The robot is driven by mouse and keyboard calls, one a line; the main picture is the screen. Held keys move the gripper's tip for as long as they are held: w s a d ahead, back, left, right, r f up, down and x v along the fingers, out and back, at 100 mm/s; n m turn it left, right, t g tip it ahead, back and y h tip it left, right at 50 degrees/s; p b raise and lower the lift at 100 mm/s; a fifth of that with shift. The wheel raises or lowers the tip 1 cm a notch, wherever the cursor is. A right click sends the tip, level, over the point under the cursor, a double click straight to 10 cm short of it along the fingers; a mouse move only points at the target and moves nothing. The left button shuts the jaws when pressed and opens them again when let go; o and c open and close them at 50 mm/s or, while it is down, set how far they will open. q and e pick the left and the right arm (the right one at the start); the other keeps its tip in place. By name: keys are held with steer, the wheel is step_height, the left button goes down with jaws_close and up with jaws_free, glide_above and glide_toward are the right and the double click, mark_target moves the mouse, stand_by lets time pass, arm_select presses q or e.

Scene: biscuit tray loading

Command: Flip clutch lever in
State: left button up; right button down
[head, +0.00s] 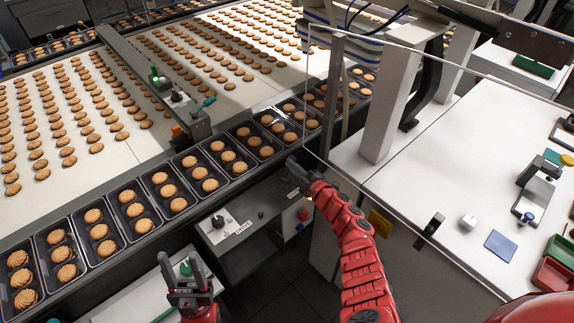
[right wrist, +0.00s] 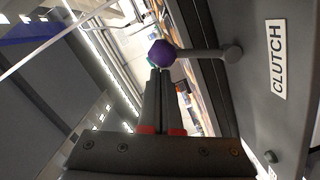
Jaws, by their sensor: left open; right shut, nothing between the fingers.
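The clutch lever shows in the right wrist view as a grey bar (right wrist: 205,52) with a purple ball knob (right wrist: 161,53), sticking out sideways from a pivot on a dark panel. A white label (right wrist: 277,58) reading CLUTCH is on that panel. My right gripper (right wrist: 160,72) is shut and empty, its fingertips right at the knob; I cannot tell whether they touch it. In the head view my right gripper (head: 292,164) is at the conveyor's near edge, and the lever cannot be made out there. My left gripper (head: 182,268) is open and empty, low in front of the conveyor.
Black trays (head: 131,210) with biscuits run along the conveyor edge. A clear panel (head: 440,120) and a white worktop (head: 470,190) are at the right.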

steer(key=shift+w+d+f+m, duration=0.2)
steer(key=shift+w+d+m, duration=0.4)
steer(key=shift+m, duration=0.3)
steer(key=shift+s, duration=0.1)
